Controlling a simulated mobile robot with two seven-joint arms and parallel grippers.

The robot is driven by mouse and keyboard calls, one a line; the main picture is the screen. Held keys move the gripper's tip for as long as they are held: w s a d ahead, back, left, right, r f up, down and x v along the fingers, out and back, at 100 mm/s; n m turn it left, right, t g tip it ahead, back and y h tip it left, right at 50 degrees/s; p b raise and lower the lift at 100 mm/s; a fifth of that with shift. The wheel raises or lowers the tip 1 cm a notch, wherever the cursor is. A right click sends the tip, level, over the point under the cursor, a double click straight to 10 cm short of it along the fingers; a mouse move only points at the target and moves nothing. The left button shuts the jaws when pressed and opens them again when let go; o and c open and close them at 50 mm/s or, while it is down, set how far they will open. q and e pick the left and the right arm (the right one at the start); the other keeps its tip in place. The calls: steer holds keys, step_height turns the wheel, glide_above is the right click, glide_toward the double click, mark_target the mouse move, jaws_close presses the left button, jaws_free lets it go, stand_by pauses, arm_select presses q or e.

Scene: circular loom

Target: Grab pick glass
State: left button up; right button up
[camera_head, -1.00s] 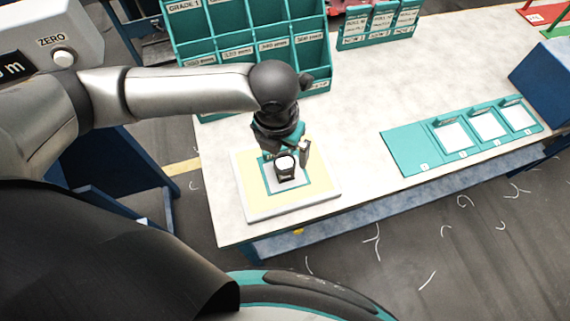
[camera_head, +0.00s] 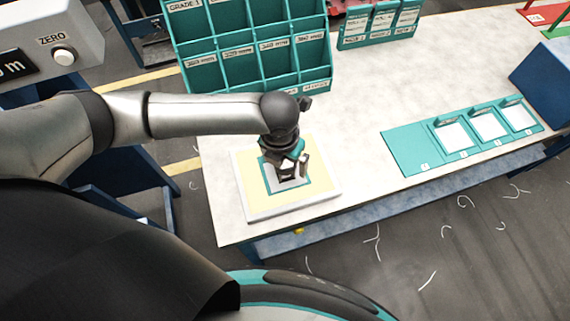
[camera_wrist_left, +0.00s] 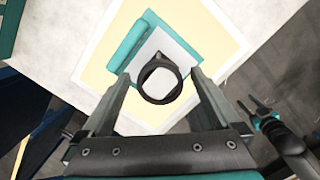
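The pick glass is a small black ring with a pale lens (camera_wrist_left: 159,82), seen in the left wrist view over a white patch in a teal frame. My left gripper (camera_wrist_left: 160,76) is open. Its two fingers stand on either side of the pick glass, with a gap on each side. In the head view my left gripper (camera_head: 292,170) is low over the teal-framed pad and largely hides the pick glass. My right gripper (camera_wrist_left: 255,107) shows small at the right of the left wrist view, its fingers apart; it is out of the head view.
The pad lies on a cream board with a pale rim (camera_head: 290,212) near the table's front left corner. A teal compartment rack (camera_head: 250,50) stands behind it. A teal tray with white squares (camera_head: 405,150) lies to the right. The table between is clear.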

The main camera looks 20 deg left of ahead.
arm_select(q)
steer(key=c, duration=1.2)
